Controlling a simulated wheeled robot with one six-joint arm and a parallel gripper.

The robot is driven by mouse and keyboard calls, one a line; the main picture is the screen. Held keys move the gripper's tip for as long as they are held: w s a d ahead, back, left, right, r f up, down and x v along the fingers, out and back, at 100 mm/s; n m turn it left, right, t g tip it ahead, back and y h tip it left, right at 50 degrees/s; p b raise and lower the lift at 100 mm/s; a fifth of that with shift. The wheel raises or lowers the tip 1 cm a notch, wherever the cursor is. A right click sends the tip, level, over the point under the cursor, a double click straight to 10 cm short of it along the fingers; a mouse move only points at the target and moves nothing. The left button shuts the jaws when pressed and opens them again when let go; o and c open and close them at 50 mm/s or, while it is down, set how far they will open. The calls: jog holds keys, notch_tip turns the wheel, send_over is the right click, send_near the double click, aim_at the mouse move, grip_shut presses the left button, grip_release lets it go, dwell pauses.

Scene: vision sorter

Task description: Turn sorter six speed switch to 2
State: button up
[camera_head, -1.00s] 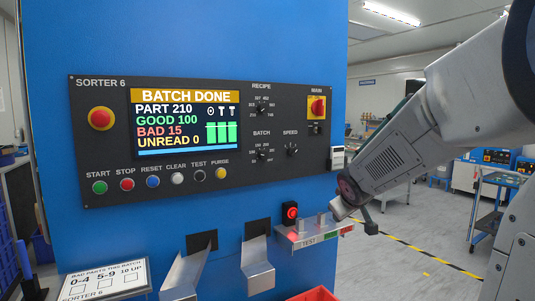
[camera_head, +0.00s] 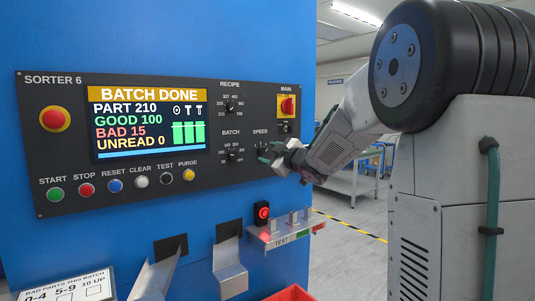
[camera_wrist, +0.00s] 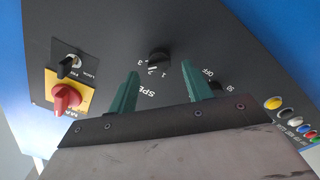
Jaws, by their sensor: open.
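The speed switch is a small black knob (camera_wrist: 158,57) on the dark panel of sorter six. Numerals 1, 2 and 3 stand around it in the wrist view, and its pointer is too small to read surely. My gripper (camera_wrist: 160,72) is open, with its green fingers pointing at the panel and the knob beyond and between their tips. I cannot tell any contact. In the head view my gripper (camera_head: 270,154) is at the panel just below the SPEED label, and it hides most of the knob.
The red main switch (camera_wrist: 66,98) on its yellow plate and a key lock (camera_wrist: 68,65) are close by. The batch knob (camera_head: 232,155) and recipe knob (camera_head: 229,106) are to the left. A test shelf (camera_head: 286,233) with a red-lit button (camera_head: 262,212) juts out below.

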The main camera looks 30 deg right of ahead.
aim_at(263, 151)
jog(key=shift+w, duration=1.05)
jog(key=c, duration=1)
jog(key=shift+n, duration=0.4)
jog(key=n, duration=0.3)
jog(key=shift+f+n, duration=0.1)
jog(key=shift+n, duration=2.4)
jog(key=o, duration=1)
